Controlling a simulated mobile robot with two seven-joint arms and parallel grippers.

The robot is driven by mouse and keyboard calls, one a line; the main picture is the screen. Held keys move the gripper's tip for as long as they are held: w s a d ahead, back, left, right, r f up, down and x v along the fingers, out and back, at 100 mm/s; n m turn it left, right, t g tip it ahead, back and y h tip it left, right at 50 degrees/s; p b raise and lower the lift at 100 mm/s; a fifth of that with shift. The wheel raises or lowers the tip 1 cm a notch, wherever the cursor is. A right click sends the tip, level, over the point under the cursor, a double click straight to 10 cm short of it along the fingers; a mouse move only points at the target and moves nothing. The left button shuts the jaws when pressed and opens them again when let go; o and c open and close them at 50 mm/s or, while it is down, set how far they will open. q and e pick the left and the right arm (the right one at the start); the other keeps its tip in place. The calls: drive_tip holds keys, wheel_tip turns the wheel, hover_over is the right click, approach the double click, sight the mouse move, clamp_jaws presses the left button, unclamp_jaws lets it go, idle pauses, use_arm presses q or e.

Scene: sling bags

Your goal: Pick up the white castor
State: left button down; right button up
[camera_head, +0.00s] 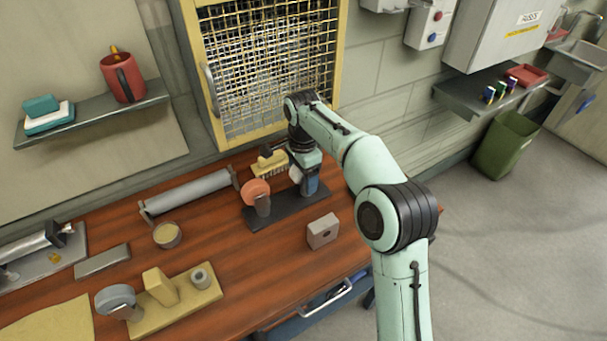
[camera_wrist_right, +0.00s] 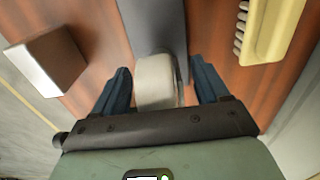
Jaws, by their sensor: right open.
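The white castor shows in the right wrist view (camera_wrist_right: 155,80) as a pale rounded block between the two blue fingers of my right gripper (camera_wrist_right: 162,76). The fingers are open, one on each side, with a gap visible at least on the right. In the head view the castor (camera_head: 295,173) is mostly hidden behind my right gripper (camera_head: 309,182), which points down over the right end of a dark plate (camera_head: 285,213). An orange castor (camera_head: 256,189) stands on the same plate, left of the gripper. My left gripper is not in view.
A yellow brush (camera_head: 268,161) lies just behind the plate. A grey block (camera_head: 323,231) stands in front right. A roller (camera_head: 188,191), a round tin (camera_head: 167,235) and a yellow board with a grey castor (camera_head: 115,298) are to the left. A mesh cabinet (camera_head: 265,60) rises behind.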

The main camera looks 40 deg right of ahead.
drive_tip(key=c, duration=1.2)
drive_tip(key=shift+r, duration=0.15)
